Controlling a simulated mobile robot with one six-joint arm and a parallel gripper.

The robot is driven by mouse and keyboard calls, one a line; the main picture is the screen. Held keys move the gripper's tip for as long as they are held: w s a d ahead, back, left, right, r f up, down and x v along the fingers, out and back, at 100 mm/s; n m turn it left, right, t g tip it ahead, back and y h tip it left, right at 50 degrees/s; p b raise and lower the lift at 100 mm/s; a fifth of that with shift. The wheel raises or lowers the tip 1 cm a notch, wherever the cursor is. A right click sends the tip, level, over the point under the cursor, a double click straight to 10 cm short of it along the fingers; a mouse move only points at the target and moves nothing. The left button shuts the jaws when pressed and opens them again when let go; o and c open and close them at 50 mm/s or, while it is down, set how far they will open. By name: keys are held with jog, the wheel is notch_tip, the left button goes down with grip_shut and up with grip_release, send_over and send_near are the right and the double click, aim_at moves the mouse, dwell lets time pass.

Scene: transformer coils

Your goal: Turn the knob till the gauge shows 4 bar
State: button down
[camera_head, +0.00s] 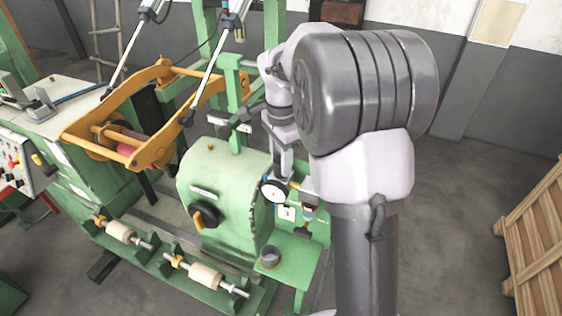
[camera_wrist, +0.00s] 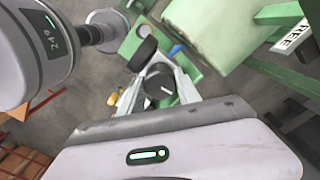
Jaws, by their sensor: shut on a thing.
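The gauge (camera_head: 273,190) has a white round face and a dark rim, and stands at the right end of the green machine in the head view. Its needle is too small to read. My gripper (camera_head: 284,178) is just behind the gauge, pointing down. In the wrist view my gripper (camera_wrist: 158,92) is shut on the dark round knob (camera_wrist: 162,86), with one finger on each side. A pale line shows on the knob's top. A dark disc beside the knob looks like the gauge (camera_wrist: 143,55) seen edge-on. In the head view the knob is hidden.
The green machine (camera_head: 215,170) with a black handle (camera_head: 205,215) stands left of the gauge. A grey cup (camera_head: 269,257) sits on a green shelf below. An orange frame (camera_head: 150,135) stands farther left.

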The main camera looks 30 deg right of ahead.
jog(key=shift+r+m, duration=0.1)
jog(key=shift+m, duration=0.2)
jog(key=c, duration=0.9)
grip_release()
jog(key=shift+o, duration=0.2)
notch_tip(320, 180, up, 17)
jog(key=p, duration=0.3)
jog(key=shift+r+p, duration=0.15)
jog(key=shift+p, duration=0.2)
